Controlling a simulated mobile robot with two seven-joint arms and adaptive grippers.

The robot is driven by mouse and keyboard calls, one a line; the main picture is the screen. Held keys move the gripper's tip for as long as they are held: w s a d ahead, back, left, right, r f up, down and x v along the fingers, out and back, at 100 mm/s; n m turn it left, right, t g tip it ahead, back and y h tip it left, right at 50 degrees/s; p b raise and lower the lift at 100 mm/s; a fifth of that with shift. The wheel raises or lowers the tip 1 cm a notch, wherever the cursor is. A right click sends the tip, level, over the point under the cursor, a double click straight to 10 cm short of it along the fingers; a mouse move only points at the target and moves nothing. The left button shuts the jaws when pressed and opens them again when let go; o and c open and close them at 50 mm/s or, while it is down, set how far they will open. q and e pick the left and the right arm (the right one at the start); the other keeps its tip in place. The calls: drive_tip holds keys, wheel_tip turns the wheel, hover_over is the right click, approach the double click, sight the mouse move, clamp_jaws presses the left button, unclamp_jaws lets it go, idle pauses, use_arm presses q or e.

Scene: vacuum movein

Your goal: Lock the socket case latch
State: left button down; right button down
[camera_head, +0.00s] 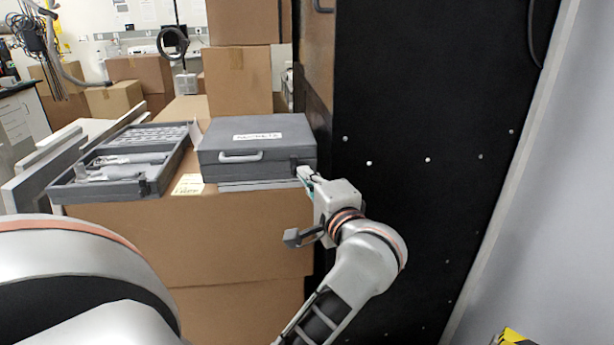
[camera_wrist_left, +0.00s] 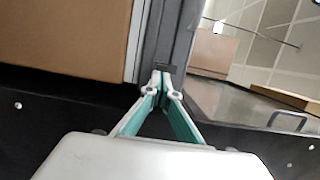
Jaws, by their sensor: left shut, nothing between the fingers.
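The grey socket case (camera_head: 257,142) sits on cardboard boxes with its lid down. It has a white label on top and a light handle (camera_head: 240,157) on its front. A small dark latch (camera_head: 294,161) is near the right end of the front. My left gripper (camera_head: 304,173) is shut and empty, with its tips at or very near this latch. In the left wrist view, the shut fingertips (camera_wrist_left: 163,72) meet the dark latch area on the case edge (camera_wrist_left: 160,35); I cannot tell whether they touch. The latch's exact position is hidden by the fingers. My right gripper is out of view.
An open grey tool case (camera_head: 125,160) with tools lies left of the socket case. A tall black panel (camera_head: 420,110) stands close to the right. Stacked boxes (camera_head: 239,80) stand behind.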

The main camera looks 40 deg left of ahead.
use_arm(q)
drive_tip(key=v, duration=0.7)
drive_tip(key=shift+d, duration=0.2)
drive_tip(key=shift+s, duration=0.15)
